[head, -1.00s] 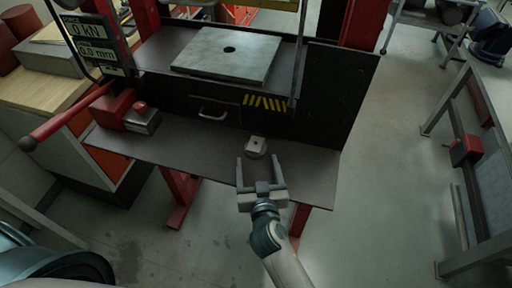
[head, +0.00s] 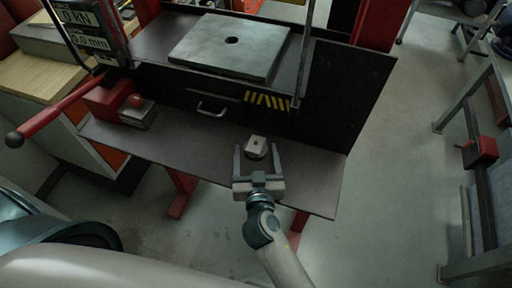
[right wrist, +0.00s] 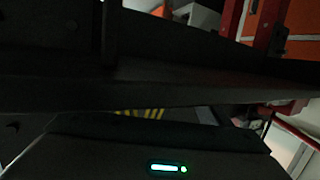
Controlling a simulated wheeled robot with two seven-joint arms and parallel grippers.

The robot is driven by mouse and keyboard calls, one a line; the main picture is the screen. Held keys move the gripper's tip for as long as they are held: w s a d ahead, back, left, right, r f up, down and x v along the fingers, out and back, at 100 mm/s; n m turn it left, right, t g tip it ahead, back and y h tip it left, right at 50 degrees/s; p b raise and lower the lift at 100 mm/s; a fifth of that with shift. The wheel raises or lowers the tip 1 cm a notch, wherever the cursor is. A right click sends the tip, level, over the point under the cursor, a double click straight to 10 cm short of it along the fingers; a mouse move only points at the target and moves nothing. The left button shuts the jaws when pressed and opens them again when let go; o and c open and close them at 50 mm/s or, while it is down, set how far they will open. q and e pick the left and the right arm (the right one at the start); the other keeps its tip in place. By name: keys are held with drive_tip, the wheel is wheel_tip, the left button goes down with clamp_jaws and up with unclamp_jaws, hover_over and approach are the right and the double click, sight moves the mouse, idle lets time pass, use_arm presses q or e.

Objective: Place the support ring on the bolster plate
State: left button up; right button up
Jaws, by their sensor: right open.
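The support ring (head: 256,143) is a small, pale block-like piece with a dark hole in its top, on the dark lower shelf in the head view. The bolster plate (head: 210,58) is a flat grey square plate with a central hole, on the press bed above and behind the shelf. My right gripper (head: 257,152) is open, with one finger to each side of the support ring; I cannot tell whether they touch it. The dark right wrist view does not show the ring. My left gripper is not in view.
The lower shelf (head: 200,150) is otherwise mostly clear. A red-and-grey unit (head: 137,113) and a long red lever (head: 60,108) stand at its left. A dark panel with a handle (head: 212,108) and yellow stripes rises between shelf and bed. A workbench stands at right.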

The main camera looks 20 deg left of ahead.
drive_tip(key=shift+w, duration=0.1)
drive_tip(key=c, duration=1.2)
clamp_jaws()
drive_tip(key=shift+r, duration=0.6)
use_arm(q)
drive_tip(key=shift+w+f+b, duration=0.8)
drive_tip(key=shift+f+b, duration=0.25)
use_arm(e)
wheel_tip(320, 180, up, 9)
drive_tip(key=shift+f, duration=0.1)
